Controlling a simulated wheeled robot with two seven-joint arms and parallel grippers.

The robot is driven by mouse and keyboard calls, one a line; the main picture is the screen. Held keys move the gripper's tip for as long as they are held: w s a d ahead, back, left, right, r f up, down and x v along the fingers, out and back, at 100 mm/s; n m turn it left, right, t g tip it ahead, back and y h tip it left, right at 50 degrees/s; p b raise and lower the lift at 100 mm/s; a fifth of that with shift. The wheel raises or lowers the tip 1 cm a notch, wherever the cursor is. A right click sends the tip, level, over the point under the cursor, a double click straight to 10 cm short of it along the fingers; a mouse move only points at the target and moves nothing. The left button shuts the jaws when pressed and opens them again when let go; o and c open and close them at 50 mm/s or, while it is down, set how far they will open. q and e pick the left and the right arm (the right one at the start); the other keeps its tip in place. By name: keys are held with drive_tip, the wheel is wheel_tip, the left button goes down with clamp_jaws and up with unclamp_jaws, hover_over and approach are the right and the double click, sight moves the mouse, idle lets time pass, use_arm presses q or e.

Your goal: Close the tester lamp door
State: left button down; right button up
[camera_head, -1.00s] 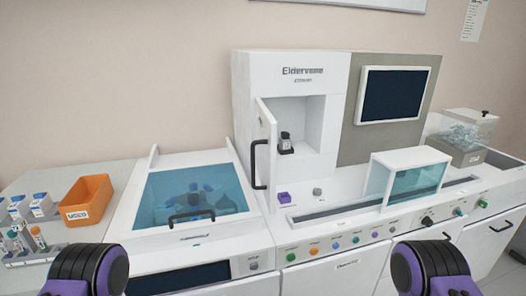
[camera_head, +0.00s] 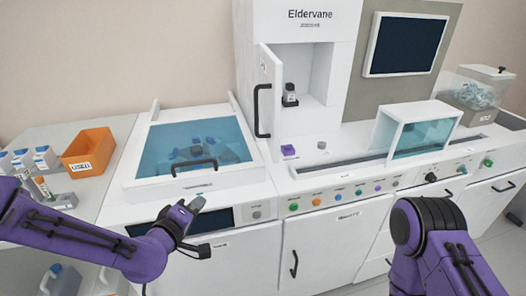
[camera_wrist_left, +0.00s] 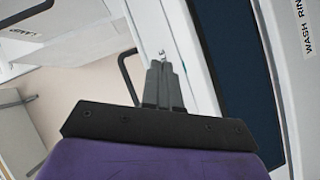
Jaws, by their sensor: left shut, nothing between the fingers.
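The tester (camera_head: 312,20), a white cabinet marked Eldervane, stands at the back of the counter. Its white door (camera_head: 271,75) stands open on the left side of a recess, with a black handle (camera_head: 262,110) on its face. A small dark-and-grey item (camera_head: 290,93) sits inside the recess. My left gripper (camera_head: 197,204) is shut and empty, low in front of the counter and well apart from the door. In the left wrist view its fingers (camera_wrist_left: 161,68) are together beside a white panel. My right arm shows at lower right; its gripper is out of view.
A blue-lidded bath (camera_head: 190,150) sits left of the tester. A clear-fronted box (camera_head: 420,135) stands on the counter at right. An orange bin (camera_head: 88,152) and tube racks are at far left. A purple block (camera_head: 288,150) lies below the recess.

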use_arm(q)
drive_tip(key=w+d+r+t+h, duration=0.1)
drive_tip(key=d+r+t+h, duration=0.15)
drive_tip(key=r, duration=0.65)
drive_tip(key=n+g+h+p, duration=0.1)
drive_tip(key=g+h+p, duration=0.1)
drive_tip(key=h+p, duration=0.15)
approach(272, 141)
drive_tip(key=w+b, duration=0.1)
drive_tip(key=w, duration=0.3)
drive_tip(key=d, duration=0.1)
drive_tip(key=d+p, duration=0.1)
drive_tip(key=d, duration=0.1)
drive_tip(key=shift+w+d+r+h, duration=0.1)
drive_tip(key=shift+w+h, duration=0.1)
drive_tip(key=shift+h, duration=0.1)
